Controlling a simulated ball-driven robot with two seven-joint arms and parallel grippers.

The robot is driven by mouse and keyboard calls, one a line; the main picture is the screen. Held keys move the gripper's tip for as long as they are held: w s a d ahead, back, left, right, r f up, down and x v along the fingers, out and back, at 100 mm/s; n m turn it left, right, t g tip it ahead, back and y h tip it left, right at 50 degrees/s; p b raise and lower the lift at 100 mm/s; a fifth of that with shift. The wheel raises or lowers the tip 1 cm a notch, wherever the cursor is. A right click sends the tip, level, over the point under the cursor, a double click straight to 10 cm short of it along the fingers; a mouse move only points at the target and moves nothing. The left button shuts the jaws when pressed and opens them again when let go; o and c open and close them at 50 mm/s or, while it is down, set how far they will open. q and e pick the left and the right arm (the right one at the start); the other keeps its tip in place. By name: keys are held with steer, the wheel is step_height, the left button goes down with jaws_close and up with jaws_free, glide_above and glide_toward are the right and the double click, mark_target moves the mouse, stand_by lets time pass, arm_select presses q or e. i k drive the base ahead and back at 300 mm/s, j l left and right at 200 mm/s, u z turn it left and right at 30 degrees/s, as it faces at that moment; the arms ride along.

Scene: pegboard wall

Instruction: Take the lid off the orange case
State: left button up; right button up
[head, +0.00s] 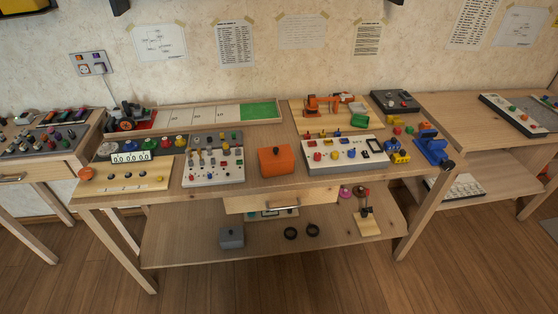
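The orange case (276,162) is a small box near the front edge of the wooden table, a little right of its middle. Its orange top looks closed, with a small dark knob on it. The seam between lid and case is too small to make out. Neither of my grippers shows in the head view.
A grey panel with knobs (213,167) stands just left of the case, and a white panel with coloured buttons (346,154) just right. A long tray with a green section (258,110) lies behind. Below are a drawer (283,203) and a lower shelf (185,242).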

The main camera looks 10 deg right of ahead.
mark_target(272, 155)
steer(key=i+j+z, duration=0.15)
steer(key=i, duration=0.35)
steer(key=i+j+z, duration=0.1)
steer(key=i+j, duration=0.25)
steer(key=i, duration=0.15)
